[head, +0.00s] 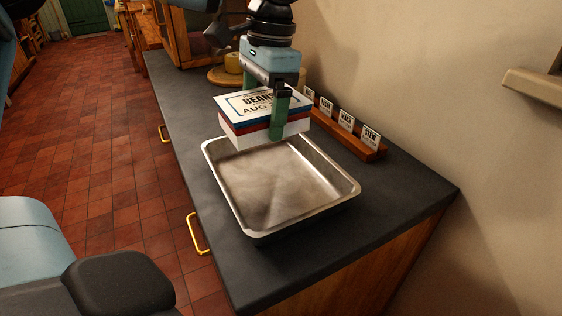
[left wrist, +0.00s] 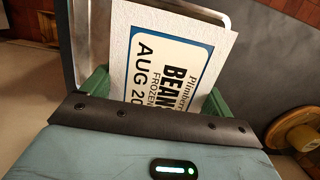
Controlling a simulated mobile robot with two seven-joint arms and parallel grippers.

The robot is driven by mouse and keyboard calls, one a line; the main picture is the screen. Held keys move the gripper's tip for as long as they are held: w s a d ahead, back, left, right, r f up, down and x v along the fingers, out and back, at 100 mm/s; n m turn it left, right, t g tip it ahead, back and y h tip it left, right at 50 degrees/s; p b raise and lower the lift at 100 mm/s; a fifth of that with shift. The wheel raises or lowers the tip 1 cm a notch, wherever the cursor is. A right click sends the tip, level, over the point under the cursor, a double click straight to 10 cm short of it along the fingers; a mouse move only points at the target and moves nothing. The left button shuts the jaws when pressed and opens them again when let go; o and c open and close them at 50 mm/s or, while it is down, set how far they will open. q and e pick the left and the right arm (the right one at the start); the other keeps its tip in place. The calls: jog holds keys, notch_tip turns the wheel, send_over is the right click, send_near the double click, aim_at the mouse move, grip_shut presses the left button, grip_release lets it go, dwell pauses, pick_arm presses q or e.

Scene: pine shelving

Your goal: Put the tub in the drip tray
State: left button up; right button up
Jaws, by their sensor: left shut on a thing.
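The tub (head: 236,105) is a white box with blue and red bands on its sides. A label on its top reads BEANS, FROZEN, AUG. My left gripper (head: 264,118) is shut on it, with green fingers on opposite sides, and holds it about level over the far end of the drip tray. In the left wrist view the tub (left wrist: 168,65) sits between the fingers. The drip tray (head: 350,190) is a shallow, empty metal pan on the dark counter. The tub hides part of its far rim, and any gap beneath the tub is hard to judge. My right gripper is not in view.
A wooden rack (head: 348,137) with several small label cards stands along the wall, right of the tub. A round wooden board (head: 219,77) with a yellowish item (head: 233,63) lies behind. The dark counter (head: 411,195) is clear right of the tray.

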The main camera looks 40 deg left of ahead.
pick_arm(q)
jog(key=shift+w+a+r, duration=0.1)
jog(key=shift+w+a, duration=0.15)
jog(key=shift+w, duration=0.3)
jog(key=shift+s+f, duration=0.1)
jog(key=shift+f, duration=0.1)
jog(key=b, duration=0.1)
send_over(264, 173)
jog(key=f, duration=0.4)
jog(key=shift+w+d+f, duration=0.1)
jog(key=shift+w+f, duration=0.15)
jog(key=shift+w, duration=0.05)
jog(key=shift+f, duration=0.3)
notch_tip(264, 173, down, 4)
jog(key=shift+f+b, duration=0.2)
jog(key=shift+b, duration=0.3)
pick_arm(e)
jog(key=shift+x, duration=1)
pick_arm(q)
jog(key=shift+f, duration=0.2)
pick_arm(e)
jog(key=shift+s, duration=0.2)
